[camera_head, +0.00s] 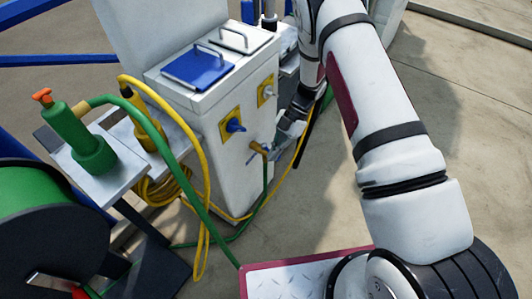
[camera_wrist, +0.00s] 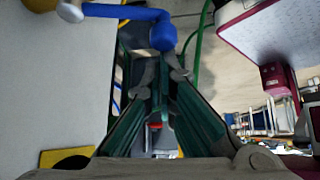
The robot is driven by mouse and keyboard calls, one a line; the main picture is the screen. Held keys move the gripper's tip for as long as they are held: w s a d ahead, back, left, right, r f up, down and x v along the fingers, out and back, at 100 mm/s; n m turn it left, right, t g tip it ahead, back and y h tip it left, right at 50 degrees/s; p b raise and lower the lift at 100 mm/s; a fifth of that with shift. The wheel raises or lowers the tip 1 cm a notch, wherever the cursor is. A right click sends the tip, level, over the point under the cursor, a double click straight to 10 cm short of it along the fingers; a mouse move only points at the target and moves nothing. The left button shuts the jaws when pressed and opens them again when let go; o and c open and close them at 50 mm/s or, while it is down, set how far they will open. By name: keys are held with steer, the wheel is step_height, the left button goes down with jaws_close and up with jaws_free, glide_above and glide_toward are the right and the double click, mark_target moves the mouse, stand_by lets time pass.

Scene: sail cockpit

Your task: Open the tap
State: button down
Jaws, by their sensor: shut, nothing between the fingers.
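The brass tap (camera_head: 260,148) sticks out from the front of a white cabinet (camera_head: 233,165), with a green hose hanging from it. My gripper (camera_head: 284,140) is just right of the tap, close to it; whether they touch is unclear. In the wrist view my gripper (camera_wrist: 165,77) has its fingertips together with nothing held.
A second knob (camera_head: 267,91) sits on a yellow plate above the tap. A yellow hose (camera_head: 203,190) and the green hose (camera_head: 210,228) hang in front of the cabinet. A shelf (camera_head: 115,180) carries a green pump at left. Bare floor (camera_head: 325,195) lies right of the cabinet.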

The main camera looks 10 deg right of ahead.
steer(key=shift+w+d, duration=0.3)
steer(key=shift+d, duration=0.25)
steer(key=shift+w+d, duration=0.25)
steer(key=shift+d, duration=0.3)
steer(key=shift+d, duration=0.1)
steer(key=shift+r, duration=0.15)
